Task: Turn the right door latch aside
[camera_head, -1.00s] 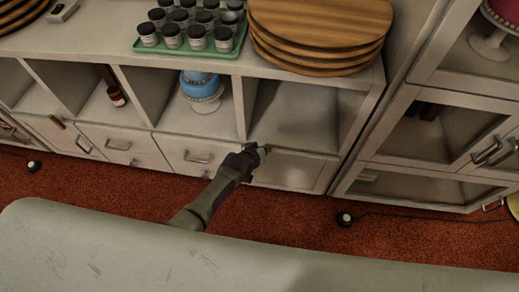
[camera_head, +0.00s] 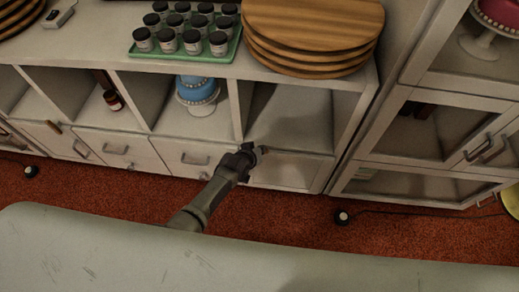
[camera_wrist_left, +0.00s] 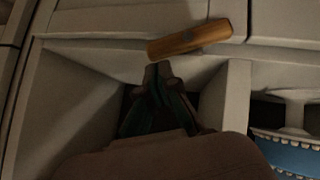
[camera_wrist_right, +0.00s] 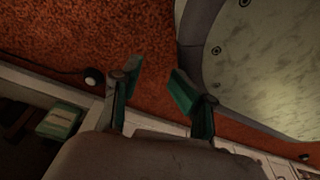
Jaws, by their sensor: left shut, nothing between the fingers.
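A wooden bar latch (camera_wrist_left: 190,39) shows in the left wrist view on the pale cabinet front, slightly tilted in that picture. My left gripper (camera_wrist_left: 160,72) is shut and empty, its fingertips at the latch's edge; I cannot tell whether they touch. In the head view my left gripper (camera_head: 250,152) is at the upper left of the rightmost lower door (camera_head: 291,171) and hides most of the latch there. Another wooden latch (camera_head: 54,127) is far left on the same cabinet. My right gripper (camera_wrist_right: 155,76) is open and empty in the right wrist view, above the red carpet.
Open shelves above the doors hold a blue cake (camera_head: 196,92) and a brown bottle (camera_head: 113,100). Wooden boards (camera_head: 312,30) and a green tray of jars (camera_head: 143,57) stand on top. A glass-door cabinet (camera_head: 386,155) is on the right. Red carpet (camera_head: 290,212) lies in front.

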